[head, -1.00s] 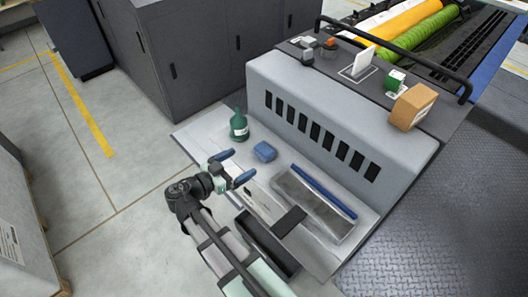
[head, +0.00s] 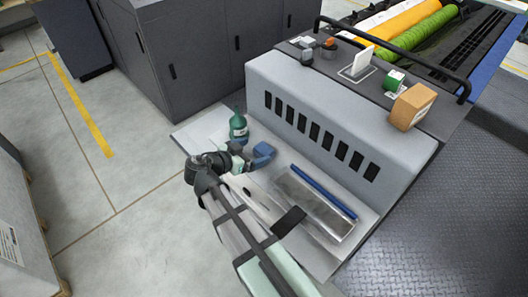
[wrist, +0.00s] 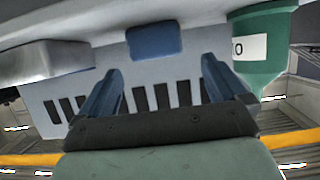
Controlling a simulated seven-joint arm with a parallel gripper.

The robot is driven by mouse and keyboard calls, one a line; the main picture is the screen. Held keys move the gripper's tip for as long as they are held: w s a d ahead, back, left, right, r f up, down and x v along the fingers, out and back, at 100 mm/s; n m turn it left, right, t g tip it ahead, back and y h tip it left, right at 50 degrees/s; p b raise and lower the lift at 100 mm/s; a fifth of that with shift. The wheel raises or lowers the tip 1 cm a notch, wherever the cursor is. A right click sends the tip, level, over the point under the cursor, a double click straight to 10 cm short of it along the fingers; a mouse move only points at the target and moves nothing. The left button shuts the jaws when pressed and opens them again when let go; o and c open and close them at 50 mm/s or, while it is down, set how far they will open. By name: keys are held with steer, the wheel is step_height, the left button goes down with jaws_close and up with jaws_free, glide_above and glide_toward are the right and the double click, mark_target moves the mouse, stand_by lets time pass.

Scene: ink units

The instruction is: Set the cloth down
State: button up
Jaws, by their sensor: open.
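The cloth (head: 264,149) is a small blue folded pad lying on the pale ledge (head: 200,133) of the machine. In the wrist view the cloth (wrist: 153,41) shows just beyond and between my fingertips, apart from them. My gripper (head: 251,160) is open and empty, its blue fingers close to the cloth on its near left side. In the head view the fingers and cloth run together, so the exact gap is hard to tell. The wrist view shows both fingers (wrist: 161,67) spread wide.
A green labelled bottle (head: 238,128) stands close behind my gripper, and it also shows at right in the wrist view (wrist: 264,50). A metal tray with a blue edge (head: 312,200) lies to the right. The slotted machine wall (head: 300,85) rises behind the ledge.

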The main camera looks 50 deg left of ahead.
mark_target(262, 150)
steer(key=shift+f+x, duration=0.15)
steer(key=shift+x, duration=1.75)
steer(key=shift+f+x, duration=0.1)
steer(key=shift+x, duration=1.85)
steer(key=shift+s+d, duration=0.1)
steer(key=shift+d, duration=0.05)
steer(key=c, duration=1.1)
